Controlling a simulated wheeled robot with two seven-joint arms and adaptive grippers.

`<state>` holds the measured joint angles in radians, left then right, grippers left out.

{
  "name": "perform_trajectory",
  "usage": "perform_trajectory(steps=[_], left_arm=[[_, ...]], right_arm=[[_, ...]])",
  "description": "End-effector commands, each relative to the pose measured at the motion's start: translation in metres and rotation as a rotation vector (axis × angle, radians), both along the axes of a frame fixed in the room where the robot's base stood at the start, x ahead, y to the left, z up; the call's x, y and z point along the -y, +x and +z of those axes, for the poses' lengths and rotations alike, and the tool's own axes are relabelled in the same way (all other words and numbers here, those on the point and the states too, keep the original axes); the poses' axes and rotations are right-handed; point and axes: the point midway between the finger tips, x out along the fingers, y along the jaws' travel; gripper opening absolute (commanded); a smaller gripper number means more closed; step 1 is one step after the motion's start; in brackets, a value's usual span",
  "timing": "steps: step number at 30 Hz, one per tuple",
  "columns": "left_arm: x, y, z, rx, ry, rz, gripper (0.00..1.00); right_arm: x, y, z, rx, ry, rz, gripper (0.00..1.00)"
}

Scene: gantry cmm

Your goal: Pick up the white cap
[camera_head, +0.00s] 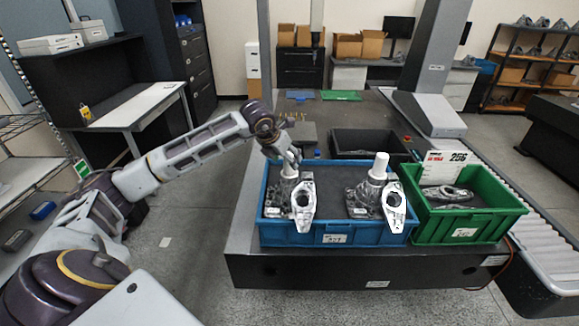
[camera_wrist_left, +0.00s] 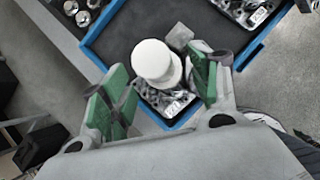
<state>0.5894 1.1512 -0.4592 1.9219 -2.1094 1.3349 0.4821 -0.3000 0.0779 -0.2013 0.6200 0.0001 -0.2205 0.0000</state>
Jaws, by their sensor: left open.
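A white cap (camera_wrist_left: 152,58) tops a grey metal casting (camera_wrist_left: 168,98) in the blue bin (camera_wrist_left: 97,62). In the head view this cap (camera_head: 289,171) is partly hidden by my left gripper (camera_head: 290,157). A second white cap (camera_head: 380,165) stands on another casting (camera_head: 368,198) in the right part of the blue bin (camera_head: 275,234). My left gripper (camera_wrist_left: 162,82) is open, its green-padded fingers on either side of the first cap. I cannot tell whether they touch it. My right gripper is not in view.
A green bin (camera_head: 490,224) with metal parts and a 256 sign (camera_head: 446,166) stands right of the blue bin. A dark empty-looking bin (camera_head: 365,142) sits behind. A roller conveyor (camera_head: 510,206) runs along the right. The dark table (camera_head: 240,232) has little free room in front.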

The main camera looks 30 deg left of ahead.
Motion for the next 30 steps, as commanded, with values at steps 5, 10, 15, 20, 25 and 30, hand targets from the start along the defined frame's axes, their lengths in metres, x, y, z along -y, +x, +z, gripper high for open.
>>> perform_trajectory(steps=[5,10,15,20,25,30], left_arm=[[0.000,0.003,-0.004,-0.001,-0.001,0.000,0.62],[-0.002,0.011,-0.016,-0.001,-0.002,0.000,0.62],[-0.003,0.021,-0.032,-0.001,-0.003,0.001,0.62],[-0.003,0.027,-0.041,0.001,0.000,0.000,0.62],[-0.003,0.028,-0.044,0.000,0.001,-0.001,0.62],[-0.003,0.028,-0.044,0.000,0.000,0.000,0.62]], right_arm=[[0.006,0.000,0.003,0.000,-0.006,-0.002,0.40],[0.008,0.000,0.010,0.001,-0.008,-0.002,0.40],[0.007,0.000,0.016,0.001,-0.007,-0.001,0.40],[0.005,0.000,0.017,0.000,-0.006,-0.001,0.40],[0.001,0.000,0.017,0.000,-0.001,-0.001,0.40],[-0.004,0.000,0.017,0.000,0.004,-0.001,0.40]])
